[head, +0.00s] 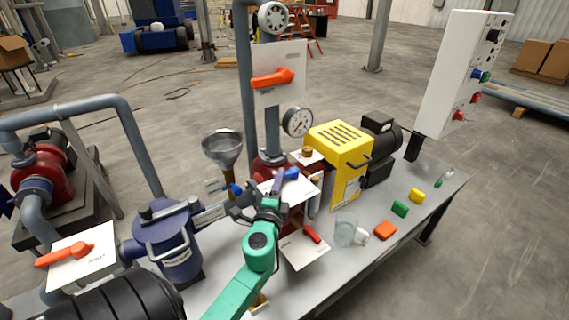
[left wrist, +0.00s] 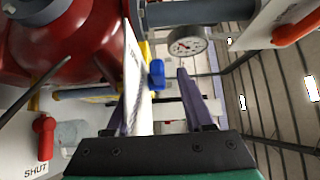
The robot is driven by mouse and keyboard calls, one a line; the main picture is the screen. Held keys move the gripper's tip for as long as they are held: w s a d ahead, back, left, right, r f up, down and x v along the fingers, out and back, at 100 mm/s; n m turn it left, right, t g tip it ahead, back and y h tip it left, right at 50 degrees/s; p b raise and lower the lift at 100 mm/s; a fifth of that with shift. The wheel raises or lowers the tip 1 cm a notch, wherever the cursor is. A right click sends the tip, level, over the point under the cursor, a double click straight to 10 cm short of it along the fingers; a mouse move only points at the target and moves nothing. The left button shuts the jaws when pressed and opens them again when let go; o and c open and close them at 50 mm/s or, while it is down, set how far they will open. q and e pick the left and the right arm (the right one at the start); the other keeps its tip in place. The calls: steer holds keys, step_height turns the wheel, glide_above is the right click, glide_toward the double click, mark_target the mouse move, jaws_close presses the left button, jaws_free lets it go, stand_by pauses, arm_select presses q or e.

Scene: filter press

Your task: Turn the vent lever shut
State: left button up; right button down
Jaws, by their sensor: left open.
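A small blue lever (head: 290,173) stands at a white plate (head: 308,190) in front of the red pump-like body; it is the lever nearest my gripper, and no readable label confirms it as the vent lever. My left gripper (head: 279,182) is open right beside it. In the left wrist view, the blue lever (left wrist: 157,74) lies just beyond the purple fingertips (left wrist: 157,78), roughly between them, with the white plate (left wrist: 138,85) edge-on near the left finger. I see no clear contact. My right gripper is not in view.
A red lever (head: 312,234) sits on a lower plate, marked SHUT in the wrist view (left wrist: 42,138). A funnel (head: 223,147), gauge (head: 298,121), orange lever (head: 272,78) and yellow housing (head: 340,145) crowd around. A glass beaker (head: 346,230) and coloured blocks stand right.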

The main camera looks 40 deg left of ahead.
arm_select(q)
steer(key=x, duration=0.6)
steer(key=shift+w+a, duration=0.1)
steer(key=shift+c, duration=0.6)
steer(key=shift+f, duration=0.1)
jaws_close()
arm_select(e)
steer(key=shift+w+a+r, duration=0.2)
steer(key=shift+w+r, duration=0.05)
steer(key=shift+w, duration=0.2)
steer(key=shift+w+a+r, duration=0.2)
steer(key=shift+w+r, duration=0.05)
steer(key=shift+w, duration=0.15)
